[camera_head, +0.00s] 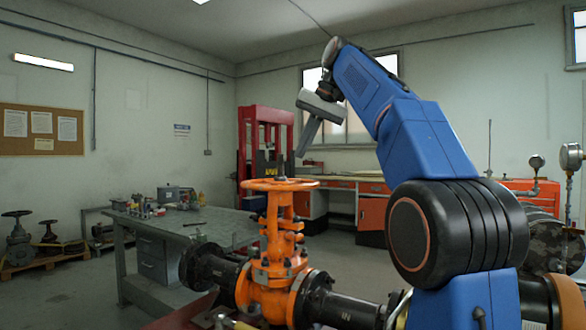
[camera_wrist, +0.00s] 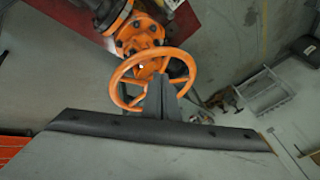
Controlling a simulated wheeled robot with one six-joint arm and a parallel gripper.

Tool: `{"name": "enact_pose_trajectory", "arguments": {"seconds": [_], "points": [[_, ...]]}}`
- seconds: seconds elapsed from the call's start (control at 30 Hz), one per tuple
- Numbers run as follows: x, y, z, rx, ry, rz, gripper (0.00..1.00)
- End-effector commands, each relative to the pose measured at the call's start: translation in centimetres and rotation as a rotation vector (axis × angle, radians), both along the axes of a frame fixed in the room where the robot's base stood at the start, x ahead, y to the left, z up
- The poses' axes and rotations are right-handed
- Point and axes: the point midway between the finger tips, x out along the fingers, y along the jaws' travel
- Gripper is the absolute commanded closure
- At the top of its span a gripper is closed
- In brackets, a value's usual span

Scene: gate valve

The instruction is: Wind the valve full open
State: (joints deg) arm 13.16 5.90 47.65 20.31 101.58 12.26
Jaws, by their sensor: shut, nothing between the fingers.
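The orange gate valve (camera_head: 272,268) stands upright in a dark pipe line in the head view. Its orange handwheel (camera_head: 262,185) lies level on top of the stem. In the wrist view the spoked handwheel (camera_wrist: 114,86) shows from above, with the orange valve body (camera_wrist: 136,38) beyond it. My gripper (camera_head: 301,152) is shut and empty, above the wheel and slightly to its right in the head view, pointing down and left. In the wrist view my gripper (camera_wrist: 164,80) overlaps the near right part of the wheel and hides some of it. I see a gap above the wheel.
A grey workbench (camera_head: 150,228) with small parts stands behind and left of the valve. A red press (camera_head: 262,135) and a red-fronted counter (camera_head: 345,183) are at the back. A gauge (camera_head: 571,157) rises from the piping at right. Old valves on a pallet (camera_head: 45,258) are far left.

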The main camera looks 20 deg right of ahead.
Motion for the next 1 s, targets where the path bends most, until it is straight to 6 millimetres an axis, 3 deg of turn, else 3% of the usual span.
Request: {"name": "enact_pose_trajectory", "arguments": {"seconds": [0.6, 1.0], "points": [[3.9, 2.1, -7.4, -0.001, 0.003, -0.001, 1.00], [4.4, 2.4, -8.4, -0.001, 0.000, -0.002, 1.00]]}}
